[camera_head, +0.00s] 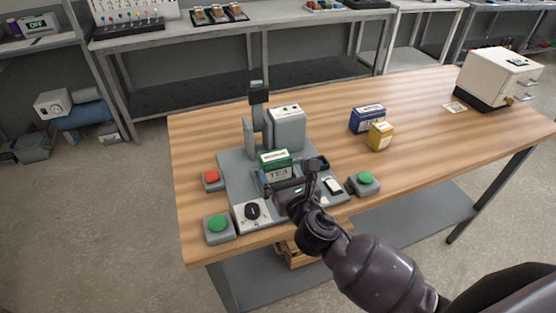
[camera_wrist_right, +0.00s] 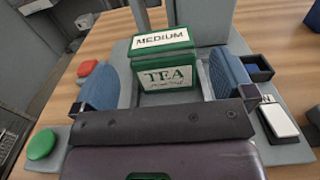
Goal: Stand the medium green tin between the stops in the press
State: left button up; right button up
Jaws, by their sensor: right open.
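The medium green tin (camera_head: 275,163), with white "MEDIUM" and "TEA" labels, stands upright on the grey press base (camera_head: 232,165), in front of the press column. It also shows in the right wrist view (camera_wrist_right: 167,68). My right gripper (camera_head: 290,177) is open around the tin. In the right wrist view its blue ribbed fingers (camera_wrist_right: 165,82) are on either side of the tin, with visible gaps. The stops cannot be made out clearly; the gripper hides part of the tin's surroundings. My left gripper is not in view.
A red button (camera_head: 211,176), two green buttons (camera_head: 217,223) (camera_head: 366,178) and a black dial (camera_head: 252,211) surround the press. A blue tin (camera_head: 367,118) and a yellow tin (camera_head: 380,136) stand to the right. A white machine (camera_head: 497,75) is at the far right. The wooden table between is clear.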

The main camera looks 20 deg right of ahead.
jog(key=shift+s+d, duration=0.1)
jog(key=shift+s, duration=2.7)
